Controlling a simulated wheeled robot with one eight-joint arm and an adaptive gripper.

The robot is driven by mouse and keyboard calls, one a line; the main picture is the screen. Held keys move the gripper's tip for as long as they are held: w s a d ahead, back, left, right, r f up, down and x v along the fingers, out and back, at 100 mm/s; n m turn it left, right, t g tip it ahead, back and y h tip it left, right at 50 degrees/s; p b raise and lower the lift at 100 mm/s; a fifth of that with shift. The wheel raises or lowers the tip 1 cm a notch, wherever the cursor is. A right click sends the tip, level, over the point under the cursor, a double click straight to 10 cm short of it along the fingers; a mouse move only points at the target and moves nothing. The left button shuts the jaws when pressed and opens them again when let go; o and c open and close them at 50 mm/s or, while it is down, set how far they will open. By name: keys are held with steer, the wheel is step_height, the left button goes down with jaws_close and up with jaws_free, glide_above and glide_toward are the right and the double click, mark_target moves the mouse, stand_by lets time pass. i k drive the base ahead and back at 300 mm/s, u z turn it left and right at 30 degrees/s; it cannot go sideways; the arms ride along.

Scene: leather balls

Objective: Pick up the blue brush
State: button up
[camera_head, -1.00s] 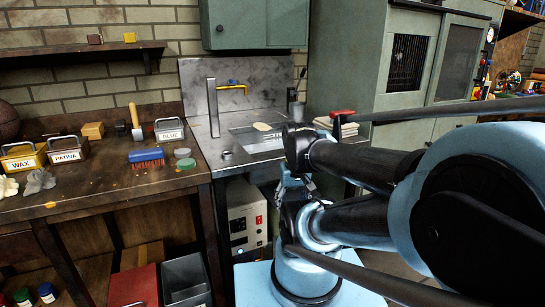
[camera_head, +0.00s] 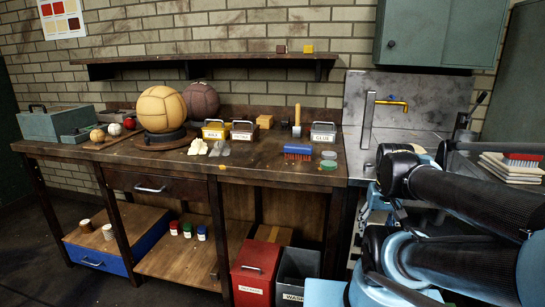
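The blue brush (camera_head: 298,151) lies on the wooden workbench (camera_head: 262,172), towards its right end. It has a blue back with reddish bristles below. My gripper (camera_head: 400,211) is at the lower right, tucked in close to my own arm and well apart from the brush. My arm links partly hide it, and its fingers are too small and dark to show whether they are open or shut. I see nothing held in it.
Green and grey round lids (camera_head: 328,160) lie just right of the brush. Behind are a glue caddy (camera_head: 322,133) and a wooden-handled tool (camera_head: 297,120). Wax and patina caddies (camera_head: 243,131) stand left. A metal sink counter (camera_head: 362,165) adjoins the bench. Red (camera_head: 257,270) and grey bins stand below.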

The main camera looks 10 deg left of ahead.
mark_target(292, 151)
steer(key=u, duration=1.75)
steer(key=k, duration=1.6)
steer(key=z, duration=0.65)
steer(key=i, duration=1)
